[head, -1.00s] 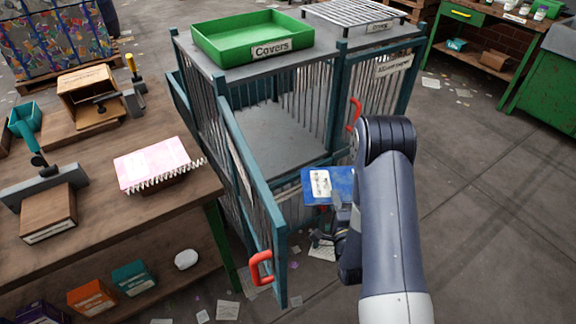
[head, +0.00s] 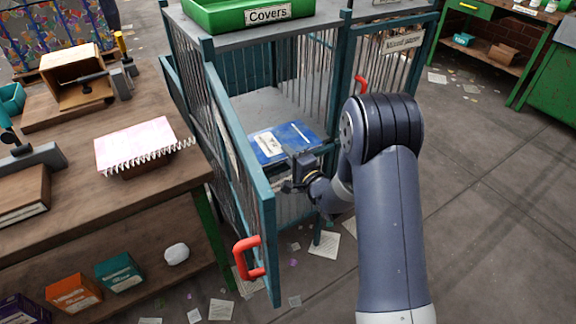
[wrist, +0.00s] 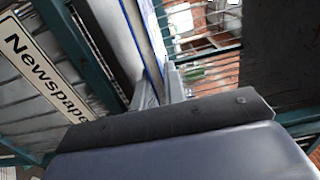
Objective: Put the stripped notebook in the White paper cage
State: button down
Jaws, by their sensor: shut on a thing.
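A blue notebook (head: 286,143) with a white label lies flat in my gripper (head: 292,180). My gripper is shut on its near edge and holds it inside the open mouth of a teal-framed cage (head: 205,100). I cannot tell whether it touches the cage floor (head: 250,103). The wrist view shows it edge-on as a thin blue and white strip (wrist: 150,45) between the fingers (wrist: 160,88). The cage door (head: 262,225) with a red handle stands open to the left. No sign reading White paper is legible.
A green Covers tray (head: 225,15) stands on the cage top. Beside it is a closed barred compartment (head: 385,70). A Newspaper sign (wrist: 40,65) shows in the wrist view. Paper scraps litter the floor.

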jog(key=shift+f, duration=2)
jog(key=shift+b, duration=0.3)
jog(key=shift+f, duration=0.2)
jog(key=c, duration=1.5)
grip_release()
jog(key=shift+r, duration=0.15)
